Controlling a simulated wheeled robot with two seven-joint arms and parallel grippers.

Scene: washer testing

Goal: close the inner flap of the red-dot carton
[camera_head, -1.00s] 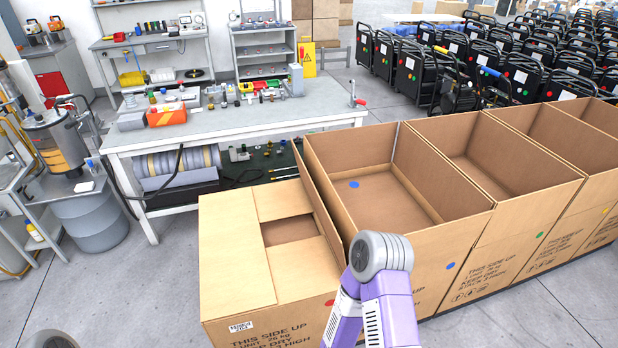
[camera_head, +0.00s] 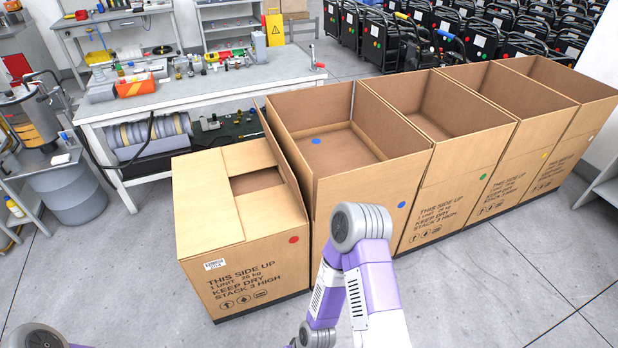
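The red-dot carton (camera_head: 240,270) stands at the left end of the carton row, with its red dot at the upper right of its printed front. A wide left flap (camera_head: 205,205) lies about flat over the top. The far flap (camera_head: 248,157) and near flap (camera_head: 272,208) are also folded inward, with a dark rectangular opening (camera_head: 257,181) between them. A narrow right-hand flap (camera_head: 284,152) stands up beside the blue-dot carton. My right arm bends in front of the cartons, and its gripper is out of view.
The open blue-dot carton (camera_head: 352,190) stands close on the right, with more open cartons beyond it. A workbench (camera_head: 205,92) with tools stands behind. A grey drum (camera_head: 72,190) stands at left. Floor is clear in front of the cartons.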

